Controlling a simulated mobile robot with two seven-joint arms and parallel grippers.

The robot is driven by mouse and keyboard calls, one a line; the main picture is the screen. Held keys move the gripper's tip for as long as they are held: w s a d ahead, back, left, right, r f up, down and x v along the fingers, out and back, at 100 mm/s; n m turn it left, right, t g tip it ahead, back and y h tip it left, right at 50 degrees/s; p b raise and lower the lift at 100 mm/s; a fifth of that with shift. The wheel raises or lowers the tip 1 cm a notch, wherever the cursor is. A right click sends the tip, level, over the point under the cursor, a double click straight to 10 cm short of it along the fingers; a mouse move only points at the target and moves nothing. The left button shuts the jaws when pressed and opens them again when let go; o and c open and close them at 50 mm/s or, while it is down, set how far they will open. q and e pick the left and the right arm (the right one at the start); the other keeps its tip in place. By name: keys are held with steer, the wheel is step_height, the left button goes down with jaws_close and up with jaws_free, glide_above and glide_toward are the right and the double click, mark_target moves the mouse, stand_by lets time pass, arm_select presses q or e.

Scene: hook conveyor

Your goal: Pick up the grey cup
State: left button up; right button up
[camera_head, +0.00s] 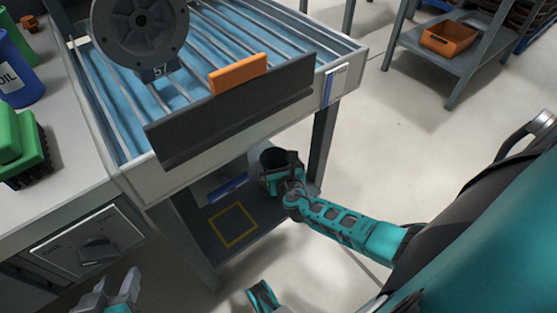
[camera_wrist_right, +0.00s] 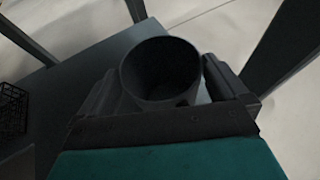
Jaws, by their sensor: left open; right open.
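The dark grey cup (camera_head: 272,156) is upright at the back right of the lower shelf, under the conveyor. In the right wrist view the cup (camera_wrist_right: 158,66) shows its round open mouth, and it looks empty. My right gripper (camera_head: 280,174) is at the cup, with one finger on each side of it. The jaws are open, and I cannot tell whether either finger touches the cup. My left gripper (camera_head: 108,291) is open and empty at the bottom left of the head view, far from the cup.
The lower shelf (camera_head: 215,250) has a yellow square outline (camera_head: 233,224) and a blue item (camera_head: 228,187). The conveyor (camera_head: 205,150) stands above it, with a leg (camera_head: 324,140) close to my right gripper. A black wire basket (camera_wrist_right: 12,110) lies left in the wrist view.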

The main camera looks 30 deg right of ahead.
steer(key=c, duration=1.2)
steer(key=shift+r, duration=0.1)
